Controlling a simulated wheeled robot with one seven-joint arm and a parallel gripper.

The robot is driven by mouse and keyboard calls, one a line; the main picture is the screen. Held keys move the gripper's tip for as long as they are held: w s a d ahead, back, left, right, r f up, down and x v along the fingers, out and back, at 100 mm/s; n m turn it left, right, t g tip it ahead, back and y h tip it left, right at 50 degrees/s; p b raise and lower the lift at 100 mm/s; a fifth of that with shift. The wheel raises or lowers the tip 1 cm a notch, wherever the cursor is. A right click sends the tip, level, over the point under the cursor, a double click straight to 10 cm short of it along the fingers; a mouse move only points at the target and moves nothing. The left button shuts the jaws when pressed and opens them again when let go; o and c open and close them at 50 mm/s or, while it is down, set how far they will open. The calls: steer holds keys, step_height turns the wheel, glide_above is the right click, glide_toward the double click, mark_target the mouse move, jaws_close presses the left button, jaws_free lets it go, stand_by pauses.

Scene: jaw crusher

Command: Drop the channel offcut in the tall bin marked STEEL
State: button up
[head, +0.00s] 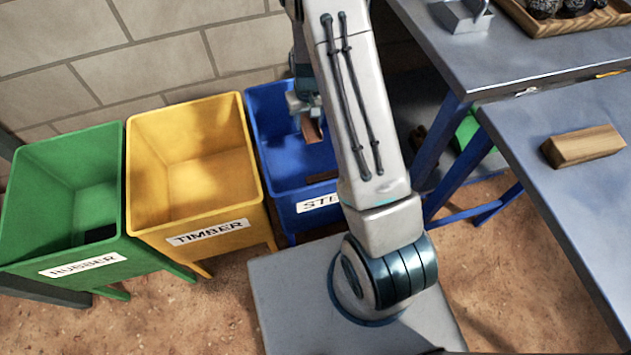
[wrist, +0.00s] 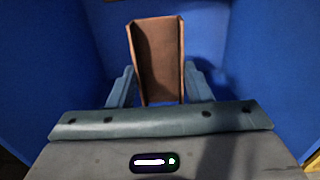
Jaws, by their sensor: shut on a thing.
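The channel offcut (wrist: 157,60) is a short rusty-brown piece with a raised lip along each side. My gripper (wrist: 157,88) is shut on it, one finger on each side, and the offcut sticks out past the fingertips. In the head view my gripper (head: 308,108) holds the offcut (head: 311,130) over the open top of the blue bin (head: 267,155) marked STEEL. My arm hides part of the bin's right side and label. Blue walls surround the offcut in the wrist view.
A yellow TIMBER bin (head: 262,204) and a green RUBBER bin (head: 30,262) stand to the left. A grey bench (head: 560,215) at right carries a wooden block (head: 583,146). A tray (head: 570,24) of dark lumps and a metal scoop (head: 461,16) are on the bench behind.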

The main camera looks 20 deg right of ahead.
mark_target(310, 126)
steer(key=f+b, duration=0.2)
steer(key=f, duration=0.1)
steer(key=f+b, duration=0.1)
steer(key=f, duration=0.2)
steer(key=shift+w+d+f+b, duration=0.1)
steer(key=shift+w+d+b, duration=0.1)
steer(key=shift+b, duration=0.2)
step_height(310, 126, down, 10)
steer(key=b, duration=0.3)
steer(key=shift+a+r+b, duration=0.1)
steer(key=shift+r+b, duration=0.1)
steer(key=shift+b, duration=0.15)
steer(key=shift+f, duration=0.2)
steer(key=o, duration=1.2)
steer(key=shift+o, duration=0.2)
steer(key=shift+r, duration=0.15)
